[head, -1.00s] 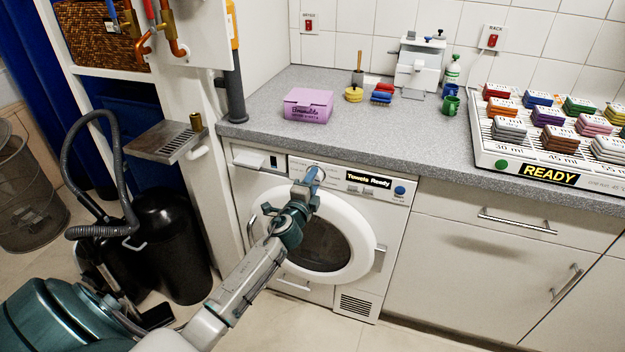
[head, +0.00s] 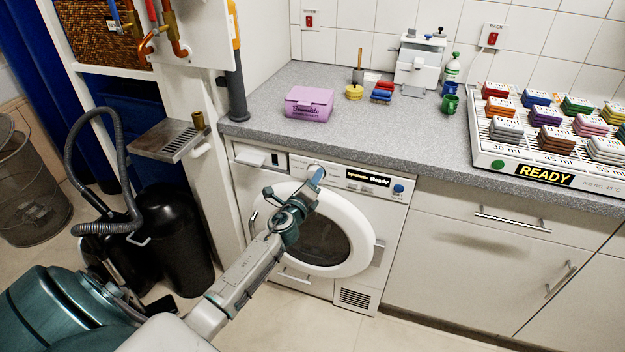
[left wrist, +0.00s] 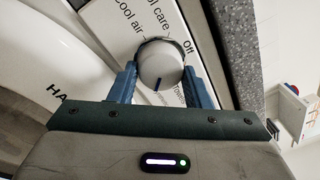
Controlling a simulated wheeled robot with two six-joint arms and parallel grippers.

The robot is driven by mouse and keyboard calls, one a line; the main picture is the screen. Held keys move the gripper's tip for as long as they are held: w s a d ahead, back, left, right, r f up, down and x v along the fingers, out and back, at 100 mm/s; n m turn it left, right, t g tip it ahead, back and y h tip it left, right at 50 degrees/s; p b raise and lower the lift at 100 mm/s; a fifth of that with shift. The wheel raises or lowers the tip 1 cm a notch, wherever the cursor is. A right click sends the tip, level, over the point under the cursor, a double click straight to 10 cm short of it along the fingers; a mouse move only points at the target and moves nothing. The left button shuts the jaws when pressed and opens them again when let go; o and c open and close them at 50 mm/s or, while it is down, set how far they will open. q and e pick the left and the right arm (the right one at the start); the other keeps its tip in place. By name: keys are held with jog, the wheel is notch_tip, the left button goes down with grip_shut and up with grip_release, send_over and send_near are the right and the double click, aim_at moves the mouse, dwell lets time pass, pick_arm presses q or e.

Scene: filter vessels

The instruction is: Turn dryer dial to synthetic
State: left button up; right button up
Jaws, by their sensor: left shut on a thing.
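The dryer (head: 385,215) stands under the counter, with its round door shut. Its dial (left wrist: 161,62) is a pale round knob with a dark pointer line. The labels "Cool care", "Cool air", "Off" and part of "Towels" show around it in the left wrist view. The pointer faces down there, toward my palm; the label below it is hidden. My left gripper (head: 318,176) is shut on the dial, one blue finger on each side, as the left wrist view (left wrist: 161,72) also shows. The dryer display (head: 368,178) shows a blurred word like "Synthetic" in yellow, then "Ready". My right gripper is out of view.
A blue button (head: 399,189) sits right of the display. The counter (head: 400,130) above holds a pink box (head: 309,103) and a rack (head: 482,150) of coloured blocks. A black bin (head: 175,235) and a hose (head: 75,150) stand to the left.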

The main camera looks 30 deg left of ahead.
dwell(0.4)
pick_arm(q)
jog(key=o, duration=1)
jog(key=b+v, duration=0.1)
jog(key=v, duration=0.9)
jog(key=shift+s, duration=0.4)
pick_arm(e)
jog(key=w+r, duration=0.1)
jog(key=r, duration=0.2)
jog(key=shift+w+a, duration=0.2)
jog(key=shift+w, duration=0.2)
pick_arm(q)
jog(key=shift+d, duration=0.1)
